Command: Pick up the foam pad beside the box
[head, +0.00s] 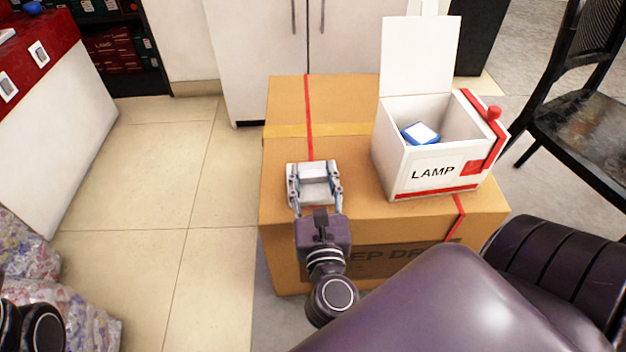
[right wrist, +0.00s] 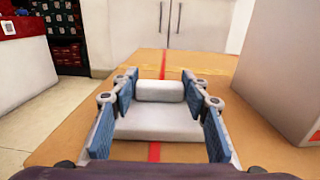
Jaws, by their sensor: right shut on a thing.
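The foam pad (head: 314,188) is a white stepped block on top of the large cardboard box (head: 290,110), left of the white LAMP box (head: 398,165). In the right wrist view the pad (right wrist: 158,122) sits between the blue-lined fingers. My right gripper (head: 313,174) is shut on it, with a finger on each side; the fingers also show in the right wrist view (right wrist: 160,82). I cannot tell whether the pad touches the cardboard. The LAMP box is open, its lid up, with a blue and white item (head: 421,133) inside. My left gripper is out of view.
A white cabinet (head: 255,55) stands behind the cardboard box. A black chair (head: 585,120) is at the right. A white and red counter (head: 65,120) is at the left. Tiled floor (head: 165,200) lies clear between counter and cardboard box.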

